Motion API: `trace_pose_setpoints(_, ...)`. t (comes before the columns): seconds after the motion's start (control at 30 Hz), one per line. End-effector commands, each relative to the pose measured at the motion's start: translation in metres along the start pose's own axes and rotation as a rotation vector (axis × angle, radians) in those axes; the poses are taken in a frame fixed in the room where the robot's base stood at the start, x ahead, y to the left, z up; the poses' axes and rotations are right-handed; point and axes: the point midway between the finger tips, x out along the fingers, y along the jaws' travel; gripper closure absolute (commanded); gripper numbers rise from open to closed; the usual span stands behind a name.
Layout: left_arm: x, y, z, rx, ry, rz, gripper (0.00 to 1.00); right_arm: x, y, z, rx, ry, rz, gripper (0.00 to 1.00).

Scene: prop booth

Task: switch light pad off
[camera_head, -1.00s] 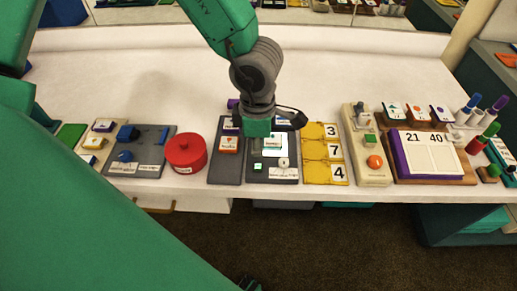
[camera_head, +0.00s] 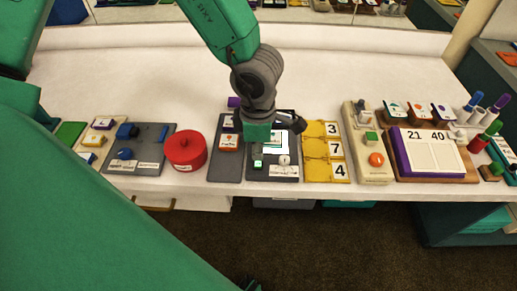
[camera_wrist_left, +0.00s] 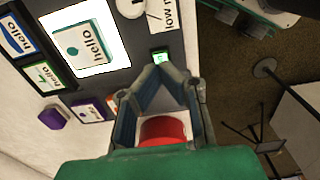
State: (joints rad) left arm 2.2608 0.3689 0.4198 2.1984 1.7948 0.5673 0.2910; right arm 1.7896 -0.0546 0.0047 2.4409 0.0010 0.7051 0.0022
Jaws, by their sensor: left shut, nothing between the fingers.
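The light pad is a dark board (camera_head: 256,177) with a bright white panel (camera_head: 285,146) on it, partly behind my left gripper in the head view. In the left wrist view the panel (camera_wrist_left: 108,16) glows white, with a teal "hello" tile (camera_wrist_left: 80,47) on it. A small lit green switch (camera_wrist_left: 160,55) sits on the board beside the panel, next to a white knob (camera_wrist_left: 130,8). My left gripper (camera_wrist_left: 163,72) is shut and empty, its tips close to the green switch. Whether they touch it I cannot tell. My right gripper is not in view.
Yellow number cards (camera_head: 314,150) lie close on the right, then a beige device with an orange button (camera_head: 376,160). The white table behind (camera_head: 150,80) is clear; its front edge is near.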

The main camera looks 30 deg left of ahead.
Motion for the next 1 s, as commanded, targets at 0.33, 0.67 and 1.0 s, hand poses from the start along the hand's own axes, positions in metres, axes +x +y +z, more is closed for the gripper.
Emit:
trace_pose_setpoints(0.33, 0.0, 0.0, 0.0, 0.0, 0.0, 0.0, 1.0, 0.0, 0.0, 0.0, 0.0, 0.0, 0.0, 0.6)
trace_pose_setpoints(0.67, 0.002, 0.0, 0.0, 0.0, 0.0, 0.0, 1.0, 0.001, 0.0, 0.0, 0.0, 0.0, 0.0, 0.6)
trace_pose_setpoints(1.0, 0.018, 0.0, 0.0, 0.001, 0.001, 0.0, 1.0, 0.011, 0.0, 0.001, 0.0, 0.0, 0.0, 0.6)
